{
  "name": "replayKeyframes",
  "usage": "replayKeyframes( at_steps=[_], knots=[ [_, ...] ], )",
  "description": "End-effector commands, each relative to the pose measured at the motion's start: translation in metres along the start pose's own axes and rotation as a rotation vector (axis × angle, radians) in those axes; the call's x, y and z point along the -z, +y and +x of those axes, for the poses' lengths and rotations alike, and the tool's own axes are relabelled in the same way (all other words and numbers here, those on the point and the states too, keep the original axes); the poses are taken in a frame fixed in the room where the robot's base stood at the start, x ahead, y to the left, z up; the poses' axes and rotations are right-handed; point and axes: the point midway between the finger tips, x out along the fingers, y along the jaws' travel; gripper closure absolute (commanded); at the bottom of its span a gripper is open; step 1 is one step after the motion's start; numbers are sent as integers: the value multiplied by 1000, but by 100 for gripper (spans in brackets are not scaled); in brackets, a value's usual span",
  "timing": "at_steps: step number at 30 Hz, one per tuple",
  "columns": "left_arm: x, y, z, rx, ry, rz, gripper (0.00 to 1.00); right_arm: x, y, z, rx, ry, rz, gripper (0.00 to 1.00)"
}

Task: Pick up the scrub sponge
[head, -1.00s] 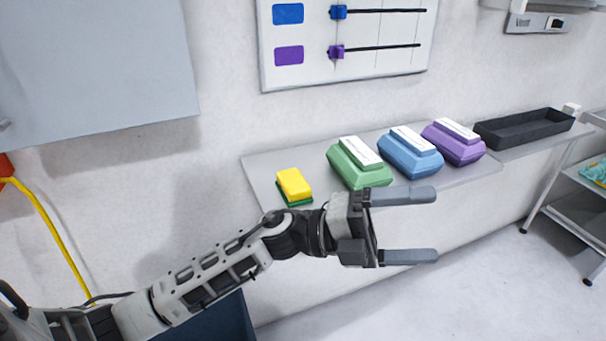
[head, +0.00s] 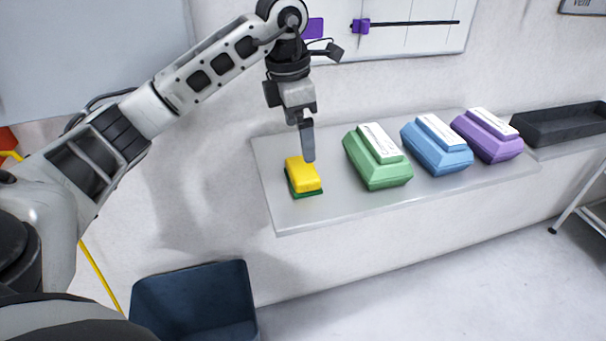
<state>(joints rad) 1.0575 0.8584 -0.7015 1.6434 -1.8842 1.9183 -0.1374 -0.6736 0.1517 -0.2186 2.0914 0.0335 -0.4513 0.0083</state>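The scrub sponge (head: 302,177), yellow on top with a green scrub layer underneath, lies on the left part of the grey shelf (head: 330,208). My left gripper (head: 308,158) points down from above, its fingertip area at the sponge's upper back edge in the head view. The fingers line up with each other in this view, so only one shows clearly and the gap between them is hidden. I cannot tell whether they touch the sponge. My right gripper is not in view.
A black tray (head: 560,128) sits farther right. A dark blue bin (head: 195,300) is below the shelf. A slider board (head: 400,40) hangs behind.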

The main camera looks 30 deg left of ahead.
Motion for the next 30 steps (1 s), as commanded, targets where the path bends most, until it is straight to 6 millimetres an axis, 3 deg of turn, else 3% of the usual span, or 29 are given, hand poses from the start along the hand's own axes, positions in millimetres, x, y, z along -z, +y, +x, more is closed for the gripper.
replayKeyframes(
  at_steps=[4,12,21,30],
  knots=[
    [0,-1,27,3,2,0,0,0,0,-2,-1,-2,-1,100],
    [0,-1,47,3,-1,2,0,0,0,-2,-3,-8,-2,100],
    [4,-3,88,4,-2,2,0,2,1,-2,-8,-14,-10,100],
    [4,-2,93,1,-3,2,0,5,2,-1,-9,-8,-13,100]
  ],
)
